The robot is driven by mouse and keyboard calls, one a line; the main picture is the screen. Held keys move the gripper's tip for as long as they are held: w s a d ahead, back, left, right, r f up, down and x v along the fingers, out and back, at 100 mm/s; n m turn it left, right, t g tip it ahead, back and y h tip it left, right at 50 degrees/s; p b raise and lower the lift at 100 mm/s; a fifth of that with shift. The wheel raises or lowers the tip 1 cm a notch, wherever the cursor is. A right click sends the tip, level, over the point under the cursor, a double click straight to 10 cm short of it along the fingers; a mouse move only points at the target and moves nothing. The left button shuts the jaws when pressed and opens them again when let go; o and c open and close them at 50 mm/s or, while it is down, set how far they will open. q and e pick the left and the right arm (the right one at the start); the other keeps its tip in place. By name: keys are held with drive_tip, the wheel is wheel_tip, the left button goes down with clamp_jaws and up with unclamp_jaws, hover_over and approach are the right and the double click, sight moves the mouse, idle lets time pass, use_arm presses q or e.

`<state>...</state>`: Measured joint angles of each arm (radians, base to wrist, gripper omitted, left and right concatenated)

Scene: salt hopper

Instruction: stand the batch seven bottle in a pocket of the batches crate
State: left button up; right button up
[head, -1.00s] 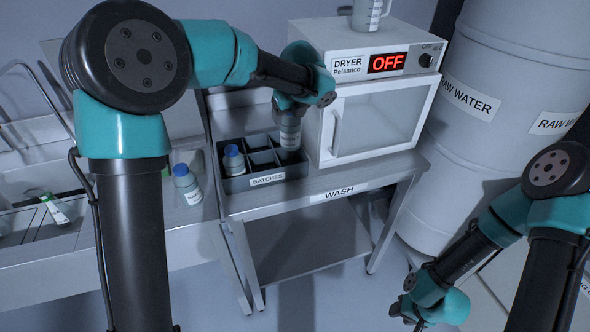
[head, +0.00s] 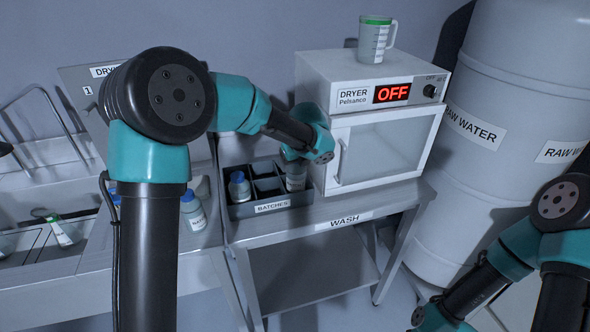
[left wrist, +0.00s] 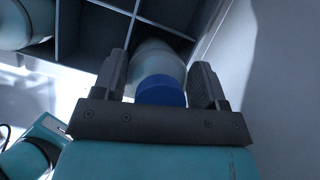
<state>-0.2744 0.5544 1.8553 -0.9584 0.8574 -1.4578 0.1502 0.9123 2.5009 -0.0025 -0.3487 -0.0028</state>
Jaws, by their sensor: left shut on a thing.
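My left gripper (head: 296,162) is shut on a pale bottle (head: 295,180) with a blue cap. In the left wrist view the cap (left wrist: 161,91) sits between the two fingers (left wrist: 165,82). The bottle is at the right end of the dark batches crate (head: 240,211), its lower part hidden behind the crate's front wall. It looks upright; I cannot tell whether it touches the pocket floor. Its number is not readable. Another blue-capped bottle (head: 239,188) stands in a left pocket. My right gripper (head: 418,316) is at the bottom edge, its jaws unclear.
The dryer (head: 385,140), reading OFF, stands close right of the crate, with a measuring jug (head: 375,42) on top. Another blue-capped bottle (head: 193,212) stands on the left bench. Several middle crate pockets look empty. A large raw water barrel (head: 500,110) is at right.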

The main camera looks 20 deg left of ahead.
use_arm(q)
drive_tip(key=shift+f, duration=1.4)
drive_tip(key=shift+f, duration=0.1)
drive_tip(key=o, duration=1.4)
drive_tip(key=shift+f, duration=0.1)
drive_tip(key=v, duration=1.2)
